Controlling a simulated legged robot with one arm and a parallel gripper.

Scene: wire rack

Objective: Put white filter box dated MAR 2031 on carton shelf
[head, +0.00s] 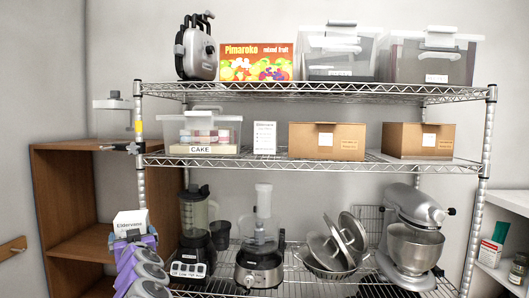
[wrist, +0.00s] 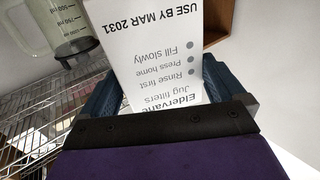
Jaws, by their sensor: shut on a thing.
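My gripper (head: 130,236) is shut on a white filter box (head: 130,220) at the lower left of the head view. In the wrist view the white filter box (wrist: 158,50) stands between the dark blue fingers, its print upside down, reading "USE BY MAR 2031", "Eldervane" and "Jug filters". The carton shelf (head: 375,160) is the rack's middle level. It holds two brown cartons, left (head: 327,142) and right (head: 418,141), at its middle and right. My gripper is below this shelf's level, in front of the rack's left side.
Another white box (head: 264,138) stands on the middle shelf between the clear CAKE bin (head: 202,133) and the left carton. Narrow bare gaps show between these things. A blender (head: 195,230) and a food processor (head: 260,255) stand on the lower shelf. A wooden cabinet (head: 65,160) is at left.

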